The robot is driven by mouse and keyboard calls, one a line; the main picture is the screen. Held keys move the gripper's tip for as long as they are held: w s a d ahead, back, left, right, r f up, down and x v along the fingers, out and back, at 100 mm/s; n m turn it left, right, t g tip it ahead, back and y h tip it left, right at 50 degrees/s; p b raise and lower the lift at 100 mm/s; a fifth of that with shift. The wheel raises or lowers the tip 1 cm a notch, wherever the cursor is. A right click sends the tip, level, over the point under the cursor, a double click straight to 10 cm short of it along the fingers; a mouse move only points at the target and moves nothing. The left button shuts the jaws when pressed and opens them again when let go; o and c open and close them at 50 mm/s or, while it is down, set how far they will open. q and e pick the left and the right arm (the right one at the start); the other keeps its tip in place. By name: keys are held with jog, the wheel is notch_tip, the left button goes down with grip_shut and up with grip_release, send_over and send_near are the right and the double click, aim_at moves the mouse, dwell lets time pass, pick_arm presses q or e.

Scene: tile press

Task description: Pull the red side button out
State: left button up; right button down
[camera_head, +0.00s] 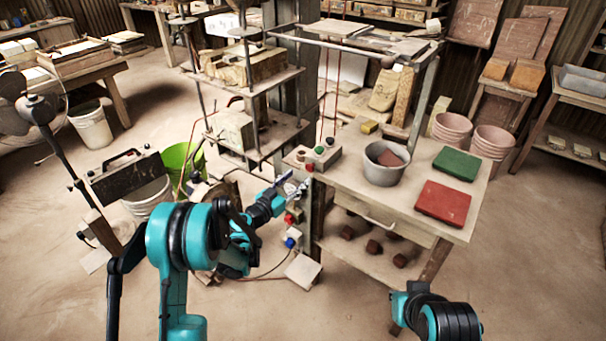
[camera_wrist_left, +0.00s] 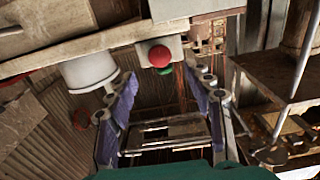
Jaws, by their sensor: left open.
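The red side button (camera_head: 309,167) sits on the near side of the grey control box (camera_head: 325,158) at the table's left corner. In the left wrist view the red button (camera_wrist_left: 160,56) is a round red cap on a pale box, with a green button (camera_wrist_left: 163,71) below it in the picture. My left gripper (camera_head: 297,186) is just below and left of the box in the head view. Its two fingers (camera_wrist_left: 165,92) are spread and empty, with the button beyond and between them, apart from both. My right gripper is not in view; only part of my right arm shows.
The wooden table (camera_head: 375,202) holds a grey bucket (camera_head: 384,172), a green tile (camera_head: 456,163) and a red tile (camera_head: 443,203). The press with its shelves (camera_head: 262,140) stands left of the box. Red and blue fittings sit below my left gripper.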

pick_arm(q)
jog(key=v, duration=0.6)
jog(key=shift+s, duration=0.25)
jog(key=shift+a, duration=0.15)
jog(key=s+d+r+n+g+y, duration=0.1)
jog(key=s+d+r+g, duration=0.15)
jog(key=s, duration=0.35)
jog(key=s+d+r+g+y, duration=0.1)
jog(key=s+r+g+y, duration=0.1)
jog(key=s+r+g, duration=0.3)
jog(key=s+a+f+n+y, duration=0.1)
jog(key=s+a+n+y, duration=0.1)
jog(key=s, duration=0.9)
jog(key=s+a+f+n+y, duration=0.2)
jog(key=s+a, duration=0.5)
jog(key=s, duration=0.5)
jog(key=n+y, duration=0.1)
jog(key=y, duration=0.1)
jog(key=shift+s+a+f+g+y, duration=0.25)
jog(key=shift+s+g+y, duration=0.05)
jog(key=shift+g, duration=0.05)
